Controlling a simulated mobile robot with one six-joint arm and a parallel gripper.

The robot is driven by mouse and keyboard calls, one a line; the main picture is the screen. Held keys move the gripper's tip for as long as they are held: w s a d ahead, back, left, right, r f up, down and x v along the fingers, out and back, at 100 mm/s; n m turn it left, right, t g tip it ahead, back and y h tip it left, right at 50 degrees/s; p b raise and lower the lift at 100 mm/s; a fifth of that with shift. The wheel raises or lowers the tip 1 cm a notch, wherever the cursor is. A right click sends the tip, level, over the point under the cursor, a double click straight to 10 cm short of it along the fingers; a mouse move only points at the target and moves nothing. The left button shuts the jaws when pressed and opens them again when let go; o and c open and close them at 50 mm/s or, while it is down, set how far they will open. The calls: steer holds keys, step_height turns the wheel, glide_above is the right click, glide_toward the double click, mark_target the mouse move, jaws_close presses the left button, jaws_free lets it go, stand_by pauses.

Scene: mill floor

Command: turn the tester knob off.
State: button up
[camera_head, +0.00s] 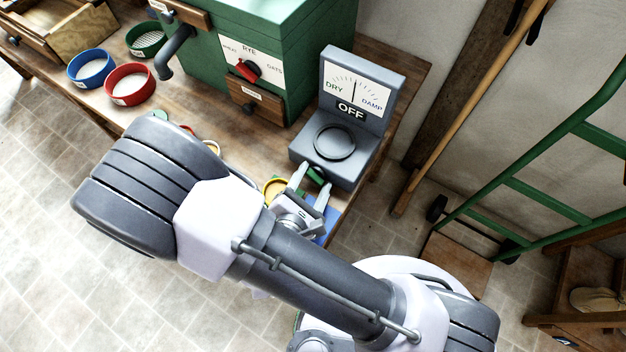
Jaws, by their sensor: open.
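The grey moisture tester (376,86) stands near the right end of the wooden bench. Its upright panel has a DRY-to-DAMP dial with the needle near the middle, and a black plate below reads OFF. A round dark cup (334,142) is set in its top. A small green part, seemingly the tester knob (316,176), shows at the front face. My gripper (312,180) is open at that front face, with one finger on each side of the green part. Whether the fingers touch it, and how the knob is turned, I cannot tell.
A green mill box (285,60) with a red selector knob (248,70) stands left of the tester. Red (129,84) and blue (91,68) round sieves lie farther left. A yellow ring (274,188) lies beside my gripper. A green hand truck (540,195) stands right, beyond the bench.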

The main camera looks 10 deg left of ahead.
steer(key=c, duration=1.1)
steer(key=shift+r+p, duration=0.1)
steer(key=shift+p, duration=0.25)
steer(key=shift+a+r+n+g+h+p, duration=0.15)
steer(key=shift+n+g+h+p, duration=0.2)
steer(key=shift+n+p, duration=0.45)
steer(key=shift+w+a+n+g+h+p, duration=0.15)
steer(key=shift+n+g+h+p, duration=0.45)
steer(key=shift+n+p, duration=0.7)
steer(key=shift+t+h, duration=0.25)
steer(key=shift+h, duration=0.1)
